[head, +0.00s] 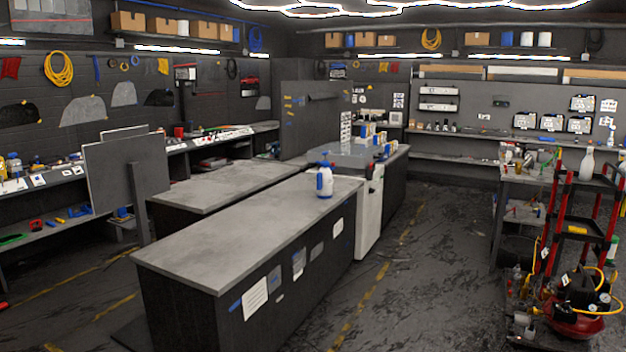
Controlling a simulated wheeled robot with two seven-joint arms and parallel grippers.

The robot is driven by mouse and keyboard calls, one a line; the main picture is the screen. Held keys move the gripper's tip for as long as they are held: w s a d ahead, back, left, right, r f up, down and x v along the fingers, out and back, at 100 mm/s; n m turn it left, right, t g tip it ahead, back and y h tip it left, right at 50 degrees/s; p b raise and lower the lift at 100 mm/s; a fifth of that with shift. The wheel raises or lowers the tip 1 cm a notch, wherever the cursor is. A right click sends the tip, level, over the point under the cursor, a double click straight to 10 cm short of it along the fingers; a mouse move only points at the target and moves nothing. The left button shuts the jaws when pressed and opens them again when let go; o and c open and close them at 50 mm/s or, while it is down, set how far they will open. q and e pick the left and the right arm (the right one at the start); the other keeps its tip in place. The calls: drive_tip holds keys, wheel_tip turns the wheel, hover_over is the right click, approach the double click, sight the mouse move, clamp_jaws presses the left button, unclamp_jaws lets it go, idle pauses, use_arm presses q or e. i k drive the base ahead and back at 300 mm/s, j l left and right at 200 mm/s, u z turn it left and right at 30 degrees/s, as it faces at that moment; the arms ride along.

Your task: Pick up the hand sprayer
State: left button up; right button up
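A white hand sprayer (324,183) with a blue top and a blue patch on its side stands upright near the far right end of the long grey-topped counter (235,225). Nothing touches it from the sides, and the counter top around it is bare. Neither of my grippers is in the head view, so whether they are open or shut does not show.
A second grey-topped counter (215,188) stands behind the first. A grey upright board (115,190) stands at left. The floor aisle (425,265) looks clear.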

sight(325, 181)
drive_tip(key=i+l, duration=0.15)
drive_tip(key=i, duration=0.4)
drive_tip(key=i+l, duration=0.1)
drive_tip(key=i, duration=0.45)
drive_tip(key=i+l, duration=0.15)
drive_tip(key=i, duration=0.4)
drive_tip(key=i+l+u, duration=0.1)
drive_tip(key=i, duration=0.4)
drive_tip(key=i+l, duration=0.15)
drive_tip(key=i, duration=0.4)
drive_tip(key=i+l, duration=0.2)
drive_tip(key=i, duration=0.35)
drive_tip(key=i+l, duration=0.15)
drive_tip(key=i, duration=0.4)
